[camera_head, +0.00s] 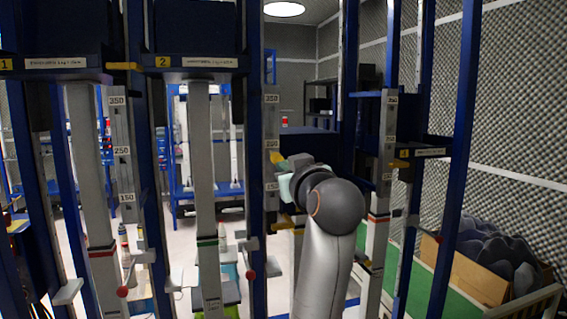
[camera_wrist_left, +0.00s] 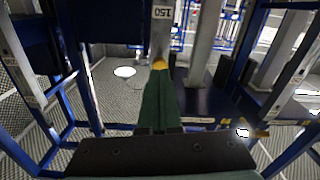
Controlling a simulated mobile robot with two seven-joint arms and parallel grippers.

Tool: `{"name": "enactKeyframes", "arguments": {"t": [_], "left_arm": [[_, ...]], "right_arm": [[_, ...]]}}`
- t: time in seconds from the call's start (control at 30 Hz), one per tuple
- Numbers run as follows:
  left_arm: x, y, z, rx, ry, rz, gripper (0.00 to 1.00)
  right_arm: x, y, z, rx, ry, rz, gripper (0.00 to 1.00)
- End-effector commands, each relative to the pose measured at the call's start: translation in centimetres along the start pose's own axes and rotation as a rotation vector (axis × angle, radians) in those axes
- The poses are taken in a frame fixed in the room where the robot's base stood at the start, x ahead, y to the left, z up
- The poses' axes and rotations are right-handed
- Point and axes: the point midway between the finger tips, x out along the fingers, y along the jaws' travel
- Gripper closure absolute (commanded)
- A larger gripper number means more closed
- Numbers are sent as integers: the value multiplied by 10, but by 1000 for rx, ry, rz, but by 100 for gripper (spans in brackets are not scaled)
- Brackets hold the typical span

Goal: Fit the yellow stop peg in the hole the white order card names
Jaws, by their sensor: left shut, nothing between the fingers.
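A small yellow piece, which looks like the stop peg (camera_head: 277,157), sits at the grey rail of the middle-right post, between the 250 and 150 labels. In the left wrist view the yellow peg (camera_wrist_left: 159,64) shows just past my fingertips, by the rail with the 150 label. My left gripper (camera_head: 285,183) is shut, its green fingers (camera_wrist_left: 159,80) together and pointing at the peg. I cannot tell whether they touch it. How deep the peg sits is hidden. White cards (camera_head: 210,62) hang on the station fronts; their print is too small to read. My right gripper is not in view.
Blue frames with grey posts (camera_head: 203,150) stand close on both sides of my left arm. A station with a card (camera_head: 430,153) is at right. Small red knobs (camera_head: 249,274) stick out low.

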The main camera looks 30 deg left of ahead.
Motion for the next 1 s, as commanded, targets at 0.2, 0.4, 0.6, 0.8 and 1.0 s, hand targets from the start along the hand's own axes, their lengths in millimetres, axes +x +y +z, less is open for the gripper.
{"name": "enactKeyframes", "arguments": {"t": [0.2,0.4,0.6,0.8,1.0], "left_arm": [[-12,0,0,0,0,1,100],[-40,1,1,-4,1,4,100],[-85,0,2,-3,-1,5,100],[-118,0,0,-1,1,3,100],[-131,0,0,0,1,1,100]], "right_arm": [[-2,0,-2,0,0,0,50],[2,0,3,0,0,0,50],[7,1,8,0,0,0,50],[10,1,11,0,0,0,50],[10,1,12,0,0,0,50]]}}
